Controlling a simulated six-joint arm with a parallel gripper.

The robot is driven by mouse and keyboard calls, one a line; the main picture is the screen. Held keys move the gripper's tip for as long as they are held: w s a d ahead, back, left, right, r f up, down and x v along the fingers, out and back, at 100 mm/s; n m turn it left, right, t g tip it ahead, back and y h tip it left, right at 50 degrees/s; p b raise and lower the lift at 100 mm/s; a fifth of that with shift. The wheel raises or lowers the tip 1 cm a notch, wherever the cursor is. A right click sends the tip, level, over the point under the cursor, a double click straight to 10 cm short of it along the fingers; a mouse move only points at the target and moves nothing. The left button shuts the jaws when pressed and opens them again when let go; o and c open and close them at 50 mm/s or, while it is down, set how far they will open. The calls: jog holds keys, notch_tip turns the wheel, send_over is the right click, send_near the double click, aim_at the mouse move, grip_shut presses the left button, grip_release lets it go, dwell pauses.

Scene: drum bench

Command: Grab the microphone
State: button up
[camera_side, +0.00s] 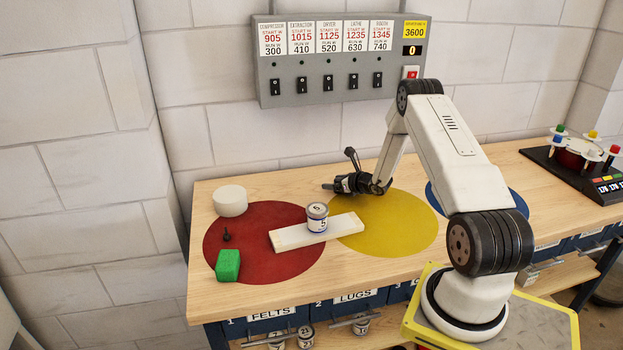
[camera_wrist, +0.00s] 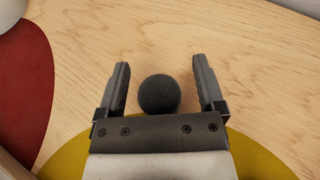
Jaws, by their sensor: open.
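The microphone shows in the wrist view as a round dark mesh head (camera_wrist: 159,94); any handle is hidden. It is over bare wood, between the two fingers of my gripper (camera_wrist: 160,63). A gap shows on each side of the head, so the open jaws are around it and not closed on it. In the side view my gripper (camera_side: 337,186) is low over the back of the bench, behind the yellow disc (camera_side: 395,235). There the microphone cannot be told apart from the dark fingers.
On the red disc (camera_side: 265,262) are a green block (camera_side: 228,266) and a small dark object (camera_side: 226,235). A white round piece (camera_side: 230,201) is at its back edge. A can (camera_side: 317,218) stands on a pale board (camera_side: 290,238). A switch panel (camera_side: 341,61) hangs behind.

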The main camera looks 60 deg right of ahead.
grip_shut()
dwell(0.3)
jog(key=shift+r, duration=0.2)
jog(key=shift+r, duration=0.4)
jog(key=s+a+r, duration=0.8)
jog(key=s+r, duration=0.3)
jog(key=r, duration=0.1)
jog(key=shift+s+a, duration=0.15)
jog(key=shift+a, duration=0.05)
dwell(1.2)
